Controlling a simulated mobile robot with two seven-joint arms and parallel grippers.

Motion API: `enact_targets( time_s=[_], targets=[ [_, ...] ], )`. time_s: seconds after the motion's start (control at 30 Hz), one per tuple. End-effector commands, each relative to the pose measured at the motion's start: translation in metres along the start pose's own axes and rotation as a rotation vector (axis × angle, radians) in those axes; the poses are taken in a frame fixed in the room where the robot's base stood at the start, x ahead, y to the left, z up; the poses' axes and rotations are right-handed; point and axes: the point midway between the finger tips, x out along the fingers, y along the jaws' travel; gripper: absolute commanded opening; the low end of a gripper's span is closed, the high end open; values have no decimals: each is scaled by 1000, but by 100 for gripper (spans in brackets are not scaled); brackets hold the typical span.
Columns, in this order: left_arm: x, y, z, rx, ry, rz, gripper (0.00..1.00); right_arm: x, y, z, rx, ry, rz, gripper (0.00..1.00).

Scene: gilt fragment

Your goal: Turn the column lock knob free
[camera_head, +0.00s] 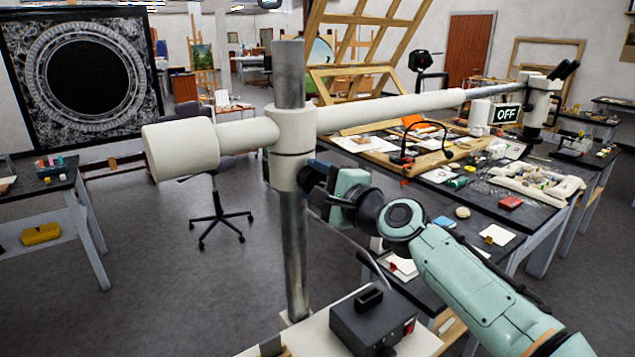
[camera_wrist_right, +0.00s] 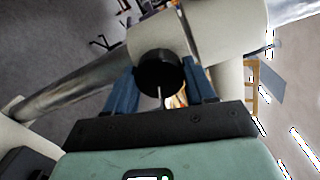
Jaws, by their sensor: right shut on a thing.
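The column (camera_head: 295,250) is a grey metal post, standing upright, with a white collar (camera_head: 291,135) around it that carries a long white boom. The lock knob (camera_wrist_right: 158,72) is a black round knob on the collar's side in the right wrist view. My right gripper (camera_head: 309,174) is up against the collar from the right. In the right wrist view its blue fingers (camera_wrist_right: 162,88) are on both sides of the knob, shut on it. In the head view the gripper and its fingers largely hide the knob. My left gripper is not in view.
A black box (camera_head: 372,318) sits on the white stand by the column's foot. The boom reaches right to a microscope (camera_head: 541,103) over a cluttered worktable (camera_head: 470,215). An office chair (camera_head: 218,215) stands behind left. Floor to the left is open.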

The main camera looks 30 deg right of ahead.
Motion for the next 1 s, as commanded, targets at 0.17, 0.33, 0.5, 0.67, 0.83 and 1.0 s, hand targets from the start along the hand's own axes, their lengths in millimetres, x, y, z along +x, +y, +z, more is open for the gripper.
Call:
enact_targets(
  time_s=[0.17,0.33,0.5,0.67,0.83,1.0],
  targets=[
    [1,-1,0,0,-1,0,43,0,0,1,-125,5,1,24],
    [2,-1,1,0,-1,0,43,0,1,1,-208,9,2,24],
    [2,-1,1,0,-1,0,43,0,1,0,-258,12,3,24],
    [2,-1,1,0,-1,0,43,0,1,0,-280,14,3,24],
    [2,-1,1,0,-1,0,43,0,1,0,-284,14,4,24],
    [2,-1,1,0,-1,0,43,0,1,0,-283,14,4,24]
  ],
)
